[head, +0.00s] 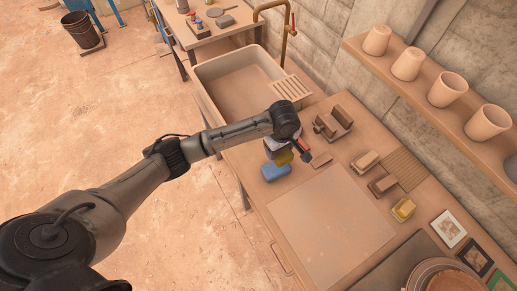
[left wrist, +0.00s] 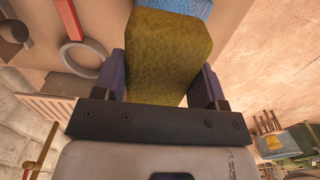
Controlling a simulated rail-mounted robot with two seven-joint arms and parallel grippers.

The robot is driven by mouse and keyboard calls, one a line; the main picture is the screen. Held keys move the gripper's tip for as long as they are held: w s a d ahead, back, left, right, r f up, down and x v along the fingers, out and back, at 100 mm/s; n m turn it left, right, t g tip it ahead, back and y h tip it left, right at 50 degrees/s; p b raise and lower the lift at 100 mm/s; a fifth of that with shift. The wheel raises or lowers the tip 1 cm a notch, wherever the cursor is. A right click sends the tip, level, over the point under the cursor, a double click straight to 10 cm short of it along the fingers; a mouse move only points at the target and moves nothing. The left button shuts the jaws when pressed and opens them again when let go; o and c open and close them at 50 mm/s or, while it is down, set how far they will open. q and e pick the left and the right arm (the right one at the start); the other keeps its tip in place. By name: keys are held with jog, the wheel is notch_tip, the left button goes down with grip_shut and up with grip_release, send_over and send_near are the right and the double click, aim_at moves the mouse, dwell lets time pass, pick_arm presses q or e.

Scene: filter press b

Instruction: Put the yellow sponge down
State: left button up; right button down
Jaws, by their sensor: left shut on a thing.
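The yellow sponge (head: 284,158) is between the fingers of my left gripper (head: 291,151), over the worktable. In the left wrist view the olive-yellow sponge (left wrist: 165,50) fills the space between the two dark fingers, which are shut on it. A blue block (head: 275,172), like a sponge, lies on the table close beside it. The blue block also shows past the sponge in the left wrist view (left wrist: 190,8). I cannot tell whether the yellow sponge touches the table or the blue block. My right gripper is not in view.
A pale square board (head: 330,225) lies bare on the table to the right. A sink (head: 235,82) is behind. Wooden blocks (head: 365,161) and a small yellow-topped block (head: 403,209) sit along the wall side. Cups (head: 449,90) stand on a shelf.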

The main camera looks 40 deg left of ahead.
pick_arm(q)
jog(key=b, duration=0.1)
send_over(258, 150)
notch_tip(258, 150, down, 6)
jog(key=shift+w+r, duration=0.1)
jog(key=shift+f+b, duration=0.4)
jog(key=shift+f, duration=1.65)
jog(key=shift+f, duration=0.1)
jog(key=o, duration=0.9)
jog(key=shift+c, duration=0.2)
